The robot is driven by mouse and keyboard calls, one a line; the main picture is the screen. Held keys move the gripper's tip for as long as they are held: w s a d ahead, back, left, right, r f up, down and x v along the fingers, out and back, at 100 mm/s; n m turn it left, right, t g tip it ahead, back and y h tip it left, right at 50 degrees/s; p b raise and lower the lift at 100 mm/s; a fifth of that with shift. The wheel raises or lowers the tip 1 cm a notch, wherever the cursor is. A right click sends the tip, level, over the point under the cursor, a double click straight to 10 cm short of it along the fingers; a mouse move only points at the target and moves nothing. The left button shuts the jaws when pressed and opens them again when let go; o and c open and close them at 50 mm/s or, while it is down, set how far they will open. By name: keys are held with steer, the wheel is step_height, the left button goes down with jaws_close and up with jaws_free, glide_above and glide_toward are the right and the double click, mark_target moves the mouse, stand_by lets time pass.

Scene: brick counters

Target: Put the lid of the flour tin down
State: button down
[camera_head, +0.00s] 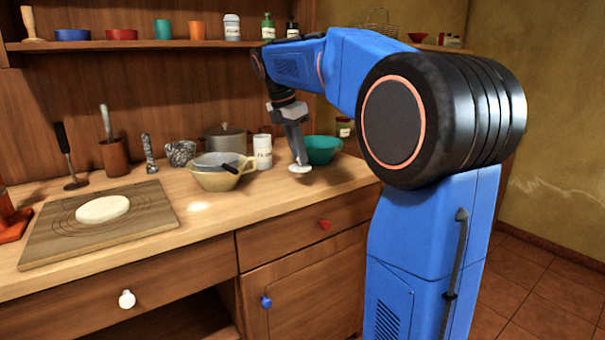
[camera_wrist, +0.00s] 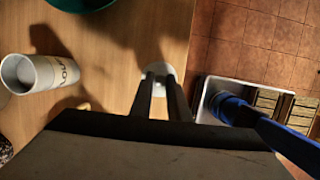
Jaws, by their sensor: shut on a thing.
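The white flour tin (camera_head: 262,152) stands upright on the counter, left of my gripper (camera_head: 299,158). In the wrist view the tin (camera_wrist: 45,73) shows its lettering and an open top. My gripper is shut on the small white lid (camera_head: 300,168), which is at or just above the counter top; I cannot tell if it touches. In the wrist view the lid (camera_wrist: 158,68) shows between and beyond the fingertips (camera_wrist: 160,82), close to the counter's front edge.
A teal bowl (camera_head: 322,149) stands behind and right of the lid. A tan mixing bowl (camera_head: 218,180) and a grey pot (camera_head: 225,138) stand left of the tin. A board (camera_head: 60,235) with dough (camera_head: 102,210) lies further left. Bare counter (camera_head: 250,195) lies in front of the tin.

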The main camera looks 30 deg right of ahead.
mark_target(297, 165)
steer(key=shift+f, duration=2.65)
steer(key=shift+f, duration=0.15)
steer(key=c, duration=1.7)
jaws_free()
steer(key=v, duration=1.2)
steer(key=s+a+f+m+t+y, duration=0.1)
steer(key=s+a+f+m, duration=0.3)
steer(key=s+f, duration=0.5)
steer(key=s+a+f+m+t+y, duration=0.1)
steer(key=s+a+f+m, duration=0.3)
steer(key=s+f+m, duration=0.4)
steer(key=s+a+f+m+t+y, duration=0.1)
steer(key=s+a+f+m+t, duration=0.1)
steer(key=s+f+m, duration=0.4)
steer(key=shift+s+a+f+t, duration=0.1)
steer(key=shift+s+a+f, duration=0.2)
steer(key=shift+s+f, duration=0.75)
steer(key=shift+s+a+f+t, duration=0.1)
steer(key=shift+s+a+f, duration=0.2)
steer(key=shift+s+f, duration=0.8)
steer(key=shift+s+a+f+t, duration=0.1)
steer(key=shift+s+a+f, duration=0.2)
steer(key=shift+s+f, duration=0.75)
steer(key=shift+s+r, duration=0.3)
steer(key=shift+r, duration=0.1)
